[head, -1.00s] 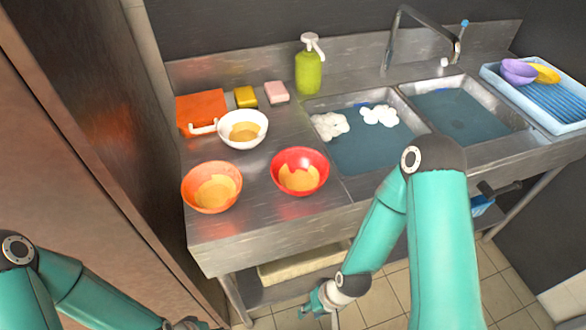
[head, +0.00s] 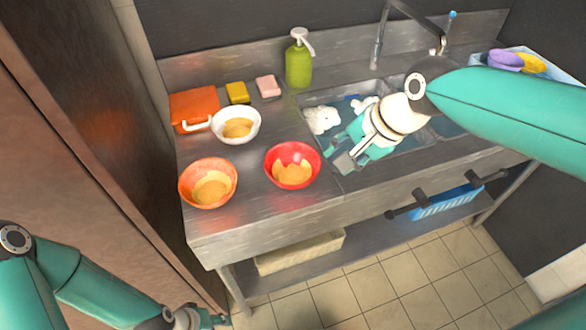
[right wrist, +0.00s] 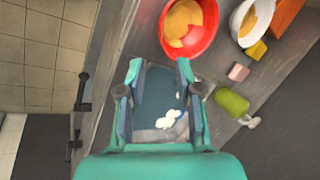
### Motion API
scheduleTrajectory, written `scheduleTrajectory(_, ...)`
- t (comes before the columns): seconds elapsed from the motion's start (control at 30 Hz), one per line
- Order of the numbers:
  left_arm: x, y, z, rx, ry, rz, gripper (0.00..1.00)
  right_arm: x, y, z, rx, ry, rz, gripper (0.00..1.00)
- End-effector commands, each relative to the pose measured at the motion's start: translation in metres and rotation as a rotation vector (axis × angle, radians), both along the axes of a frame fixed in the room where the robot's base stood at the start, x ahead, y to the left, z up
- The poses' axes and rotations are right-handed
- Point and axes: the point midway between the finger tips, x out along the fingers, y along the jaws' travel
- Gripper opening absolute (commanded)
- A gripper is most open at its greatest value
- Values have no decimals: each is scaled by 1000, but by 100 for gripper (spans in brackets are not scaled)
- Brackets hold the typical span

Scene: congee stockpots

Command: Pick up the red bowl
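The red bowl (head: 293,153) stands upright on the steel counter, left of the sink, with yellow-orange food residue inside. It also shows at the top of the right wrist view (right wrist: 207,38). My right gripper (head: 343,160) is open and empty, just right of the red bowl and apart from it, above the near-left sink edge. Its spread fingers show in the right wrist view (right wrist: 160,68), with the sink behind them. My left gripper (head: 203,319) is low at the bottom edge of the head view, away from the counter; its opening is unclear.
An orange bowl (head: 184,186) and a white bowl (head: 222,117) stand left of the red one. Behind are an orange container (head: 194,103), sponges (head: 237,93) and a green soap bottle (head: 299,66). The sink holds water and foam (head: 321,119). A tap (head: 377,50) stands behind.

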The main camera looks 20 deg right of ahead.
Motion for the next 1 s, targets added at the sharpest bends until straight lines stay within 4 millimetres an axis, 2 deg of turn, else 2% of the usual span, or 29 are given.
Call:
scheduleTrajectory(0.07,0,0,1,0,0,0,40,1,1,5,1,-16,-1,35)
scheduleTrajectory(0.17,0,0,1,0,0,0,40,5,3,-4,1,-19,-1,35)
scheduleTrajectory(0.5,0,0,4,0,0,0,40,32,21,-68,1,-15,-1,35)
scheduleTrajectory(0.6,0,0,5,0,0,0,40,38,25,-82,1,-16,-1,35)
scheduleTrajectory(0.87,0,0,7,0,0,0,40,45,29,-97,1,-18,-2,35)
scheduleTrajectory(1.0,0,0,13,0,0,0,40,49,33,-112,1,-14,-1,35)
